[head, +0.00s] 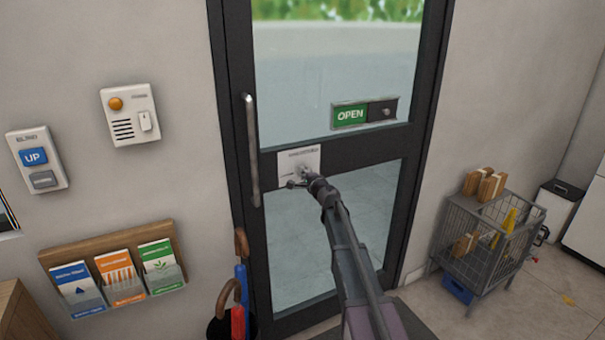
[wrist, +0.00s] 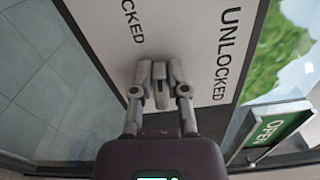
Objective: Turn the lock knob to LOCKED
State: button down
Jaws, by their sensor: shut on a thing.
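The lock plate (head: 287,157) is a white square on the glass door's dark middle rail, left of centre in the head view. My gripper (head: 304,178) reaches the plate from the lower right. In the wrist view my gripper (wrist: 160,72) is shut on the small grey lock knob (wrist: 160,92), one finger on each side. The fingers hide much of the knob, so I cannot tell which label it points to.
A vertical door handle (head: 252,150) stands left of the plate. An OPEN sign (head: 350,116) hangs on the glass above right. An umbrella stand (head: 217,328) is below left, and a wire cart (head: 478,240) stands at right. Leaflet racks and switch boxes are on the left wall.

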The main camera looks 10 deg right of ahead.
jog(key=shift+f+n, duration=0.15)
jog(key=shift+n, duration=0.75)
jog(key=c, duration=0.6)
grip_release()
jog(key=shift+c, duration=0.2)
jog(key=shift+s, duration=0.1)
jog(key=v, duration=1.1)
jog(key=shift+s, duration=0.35)
